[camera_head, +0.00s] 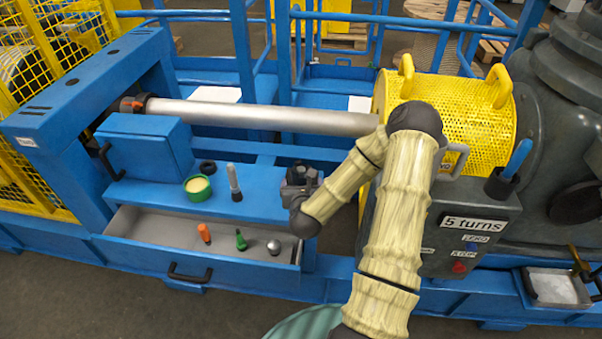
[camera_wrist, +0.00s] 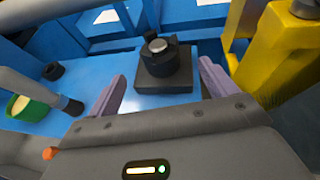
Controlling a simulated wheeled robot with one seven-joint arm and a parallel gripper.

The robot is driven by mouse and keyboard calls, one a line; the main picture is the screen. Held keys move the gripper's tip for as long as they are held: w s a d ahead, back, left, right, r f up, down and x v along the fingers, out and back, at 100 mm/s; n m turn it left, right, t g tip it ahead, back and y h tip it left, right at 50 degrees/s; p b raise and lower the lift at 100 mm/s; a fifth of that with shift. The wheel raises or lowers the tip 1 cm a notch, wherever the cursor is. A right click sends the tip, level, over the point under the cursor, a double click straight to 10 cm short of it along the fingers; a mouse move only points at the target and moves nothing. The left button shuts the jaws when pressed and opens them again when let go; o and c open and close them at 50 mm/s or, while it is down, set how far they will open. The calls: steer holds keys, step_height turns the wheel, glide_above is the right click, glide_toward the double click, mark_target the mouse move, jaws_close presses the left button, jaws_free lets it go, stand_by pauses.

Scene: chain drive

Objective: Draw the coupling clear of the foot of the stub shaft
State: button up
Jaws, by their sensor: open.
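The coupling appears to be the dark collar with raised lugs (camera_wrist: 163,59) in the middle of the wrist view. It sits on a dark square block on the blue bench. The bright round end of what looks like the stub shaft (camera_wrist: 157,45) shows inside it; the shaft's foot is hidden. In the head view, the dark block and collar (camera_head: 300,172) are partly covered by my wrist. My gripper (camera_wrist: 161,70) is open, its two pale purple fingers on either side of the block in the picture. I see no clear contact.
A grey peg with a black foot (camera_head: 234,182), a green-rimmed tin (camera_head: 198,187) and a black ring (camera_head: 208,167) stand on the bench to the left. An open drawer (camera_head: 135,222) lies below, holding small items. A yellow guard (camera_head: 450,110) stands to the right.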

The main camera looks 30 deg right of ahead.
mark_target(301, 170)
steer(key=x, duration=1.1)
steer(key=c, duration=1.7)
steer(key=shift+w+r+p, duration=0.1)
steer(key=shift+r+p, duration=3.6)
steer(key=shift+r, duration=2)
steer(key=shift+c, duration=0.2)
